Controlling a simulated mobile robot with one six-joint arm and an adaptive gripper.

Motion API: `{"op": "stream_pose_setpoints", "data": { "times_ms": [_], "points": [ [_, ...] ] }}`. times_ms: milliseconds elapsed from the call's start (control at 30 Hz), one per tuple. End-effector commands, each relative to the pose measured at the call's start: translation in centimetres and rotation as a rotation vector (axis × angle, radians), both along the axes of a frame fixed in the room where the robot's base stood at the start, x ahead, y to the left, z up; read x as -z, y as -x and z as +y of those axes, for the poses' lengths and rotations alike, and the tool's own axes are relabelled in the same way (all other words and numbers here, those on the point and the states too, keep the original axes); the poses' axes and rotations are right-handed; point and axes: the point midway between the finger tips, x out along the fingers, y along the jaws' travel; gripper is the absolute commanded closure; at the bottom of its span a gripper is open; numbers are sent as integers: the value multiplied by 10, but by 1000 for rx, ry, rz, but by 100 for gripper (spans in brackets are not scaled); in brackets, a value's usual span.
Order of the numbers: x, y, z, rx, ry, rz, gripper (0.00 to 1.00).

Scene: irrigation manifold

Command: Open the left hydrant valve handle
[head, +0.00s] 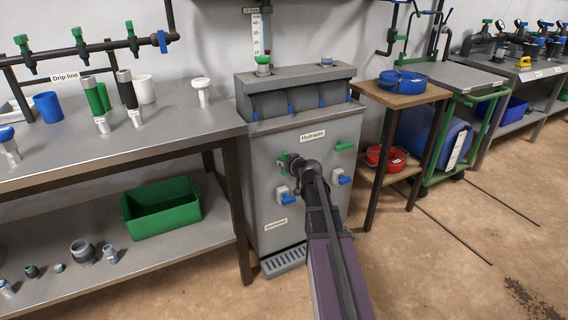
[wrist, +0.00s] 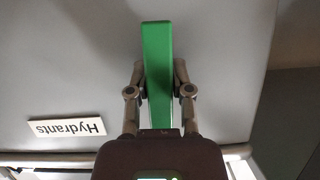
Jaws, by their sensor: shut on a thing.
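The grey hydrant cabinet (head: 260,150) stands in the middle of the head view. Its left hydrant valve handle is a green bar (wrist: 157,45). In the wrist view it runs up and down, across the line of the "Hydrants" label (wrist: 67,127), which appears upside down. My gripper (wrist: 161,88) is shut on this handle, one finger on each side. In the head view my gripper (head: 288,162) is at the left valve and hides most of it; only a little green shows. The right hydrant's green handle (head: 345,146) lies nearly level.
Blue-handled outlets (head: 283,193) sit below the valves, the right one (head: 341,180) close to my arm. A steel workbench (head: 190,120) stands left, a wooden stand (head: 405,95) right. The floor in front is mostly clear.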

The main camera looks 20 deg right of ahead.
Motion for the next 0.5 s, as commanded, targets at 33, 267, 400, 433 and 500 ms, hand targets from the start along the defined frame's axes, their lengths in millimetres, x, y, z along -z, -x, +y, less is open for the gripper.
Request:
{"op": "stream_pose_setpoints", "data": {
  "times_ms": [33, 267, 400, 433, 500],
  "points": [
    [0, 0, 1, 0, 38, -1, 100],
    [0, -1, 0, -1, 134, -4, 100],
    [0, -1, -1, 0, 134, -4, 100],
    [0, -1, -1, 0, 134, -5, 100],
    [0, -1, -1, 0, 134, -5, 67]
  ]
}}
